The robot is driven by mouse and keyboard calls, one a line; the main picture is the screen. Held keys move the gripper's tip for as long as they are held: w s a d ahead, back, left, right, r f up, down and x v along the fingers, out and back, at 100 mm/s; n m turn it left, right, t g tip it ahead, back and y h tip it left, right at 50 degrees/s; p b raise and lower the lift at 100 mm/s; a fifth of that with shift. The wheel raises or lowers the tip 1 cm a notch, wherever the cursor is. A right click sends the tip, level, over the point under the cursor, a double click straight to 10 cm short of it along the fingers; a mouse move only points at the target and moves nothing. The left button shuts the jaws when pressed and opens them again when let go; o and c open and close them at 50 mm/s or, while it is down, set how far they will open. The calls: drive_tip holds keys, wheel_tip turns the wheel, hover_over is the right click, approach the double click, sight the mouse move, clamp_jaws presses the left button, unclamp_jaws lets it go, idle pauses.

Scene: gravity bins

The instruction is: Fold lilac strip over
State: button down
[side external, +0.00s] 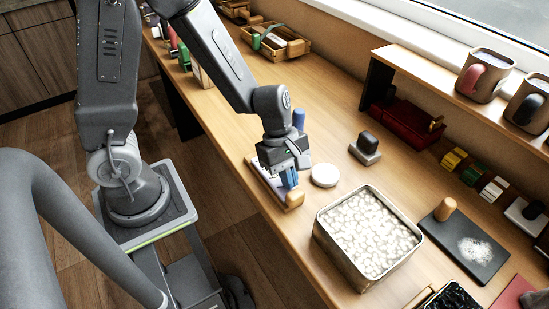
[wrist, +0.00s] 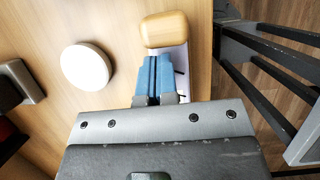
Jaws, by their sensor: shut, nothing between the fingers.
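A pale lilac strip (side external: 265,185) lies on the wooden table below my gripper. In the wrist view a narrow part of the strip (wrist: 183,60) shows beside the fingers; the rest is hidden by my gripper. A rounded wooden block (side external: 295,199) sits at the strip's near end, and the block also shows in the wrist view (wrist: 168,29), just beyond the fingertips. My gripper (side external: 290,184) points down over the strip with its blue fingers together and empty. In the wrist view the fingers (wrist: 158,60) meet side by side. I cannot tell whether the tips touch the strip.
A white round disc (side external: 324,175) lies right of my gripper. A blue cylinder (side external: 298,118) stands behind it. A dark-topped block (side external: 366,146) and a metal tin of white pieces (side external: 368,235) are further right. The table edge is close on the strip's left.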

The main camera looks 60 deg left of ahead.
drive_tip(key=shift+w+d+r, duration=0.1)
drive_tip(key=shift+d+r, duration=0.15)
drive_tip(key=shift+a+r, duration=0.2)
drive_tip(key=shift+r, duration=0.3)
drive_tip(key=shift+v, duration=1.95)
drive_tip(key=shift+a, duration=0.2)
drive_tip(key=shift+a+r, duration=0.1)
drive_tip(key=shift+r, duration=0.15)
drive_tip(key=v, duration=1.3)
drive_tip(key=s+r+m+t+y, duration=0.2)
drive_tip(key=s+m, duration=0.7)
drive_tip(key=m, duration=0.9)
drive_tip(key=t+y, duration=0.2)
drive_tip(key=t, duration=0.1)
drive_tip(key=shift+s+a+t, duration=0.15)
drive_tip(key=shift+a+t, duration=0.15)
